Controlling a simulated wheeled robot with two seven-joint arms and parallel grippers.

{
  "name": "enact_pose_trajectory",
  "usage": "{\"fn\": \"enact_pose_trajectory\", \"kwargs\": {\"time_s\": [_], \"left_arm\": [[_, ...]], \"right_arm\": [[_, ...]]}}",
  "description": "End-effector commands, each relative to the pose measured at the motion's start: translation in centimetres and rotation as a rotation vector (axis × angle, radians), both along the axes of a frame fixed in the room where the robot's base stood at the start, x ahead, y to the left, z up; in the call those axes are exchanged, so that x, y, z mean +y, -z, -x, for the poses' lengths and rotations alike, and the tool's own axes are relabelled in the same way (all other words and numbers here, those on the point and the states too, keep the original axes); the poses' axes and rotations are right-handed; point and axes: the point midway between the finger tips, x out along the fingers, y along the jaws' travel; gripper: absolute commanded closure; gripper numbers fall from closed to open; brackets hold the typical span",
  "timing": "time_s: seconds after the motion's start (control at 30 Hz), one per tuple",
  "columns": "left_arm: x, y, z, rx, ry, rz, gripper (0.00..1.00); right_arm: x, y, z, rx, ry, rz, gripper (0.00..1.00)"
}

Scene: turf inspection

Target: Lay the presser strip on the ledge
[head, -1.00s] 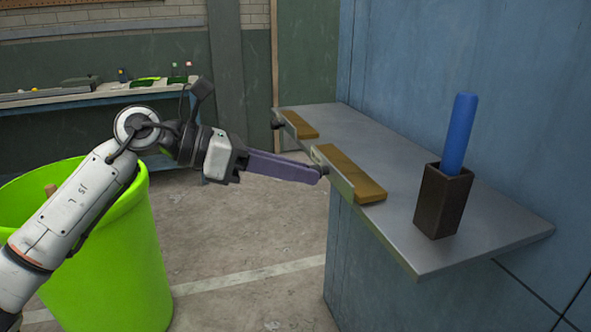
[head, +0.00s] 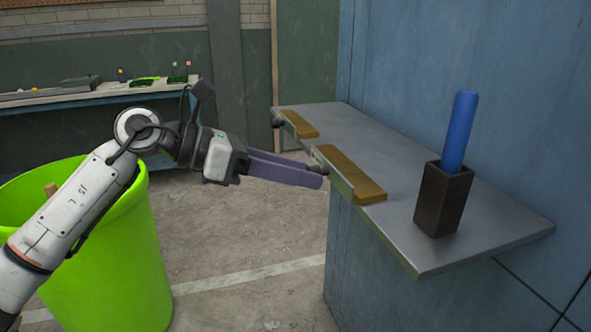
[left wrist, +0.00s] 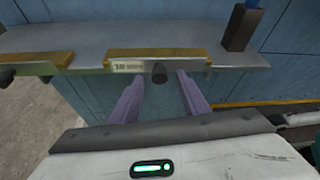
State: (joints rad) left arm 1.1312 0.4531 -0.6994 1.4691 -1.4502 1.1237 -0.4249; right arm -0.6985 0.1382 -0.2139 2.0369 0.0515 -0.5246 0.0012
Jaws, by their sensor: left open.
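The presser strip, which I take to be the near wooden bar (head: 352,176) with a metal front plate, lies along the left edge of the grey metal ledge (head: 415,185). In the left wrist view, the bar (left wrist: 165,56) shows behind its plate, which carries a "10" marking, and a dark knob (left wrist: 159,73) sticks out toward me. My left gripper (head: 314,175) has purple fingers and is open. In the left wrist view, its fingers stand apart on either side of the knob. Whether they touch it, I cannot tell. My right gripper is not in view.
A second, similar wooden bar (head: 300,124) lies farther back on the ledge. A dark holder (head: 443,200) with a blue cylinder (head: 460,132) stands on the ledge's right part. A green bin (head: 120,265) stands below my left arm. A blue wall (head: 470,60) borders the ledge.

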Motion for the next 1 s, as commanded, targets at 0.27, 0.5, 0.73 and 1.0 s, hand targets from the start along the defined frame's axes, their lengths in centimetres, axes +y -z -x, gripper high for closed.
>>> {"fn": "enact_pose_trajectory", "kwargs": {"time_s": [0.27, 0.5, 0.73, 1.0], "left_arm": [[3.1, -1.3, 0.7, -0.003, -0.005, 0.0, 0.58], [7.2, -3.1, 1.8, -0.004, -0.003, 0.001, 0.58], [8.9, -3.8, 2.4, 0.006, 0.002, 0.017, 0.58], [4.0, -2.1, 4.3, 0.313, 0.002, 0.447, 0.58]], "right_arm": [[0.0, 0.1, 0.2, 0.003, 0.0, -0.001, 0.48], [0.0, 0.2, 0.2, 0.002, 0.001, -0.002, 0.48], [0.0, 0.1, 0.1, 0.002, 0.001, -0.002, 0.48], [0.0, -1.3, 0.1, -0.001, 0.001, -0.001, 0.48]]}}
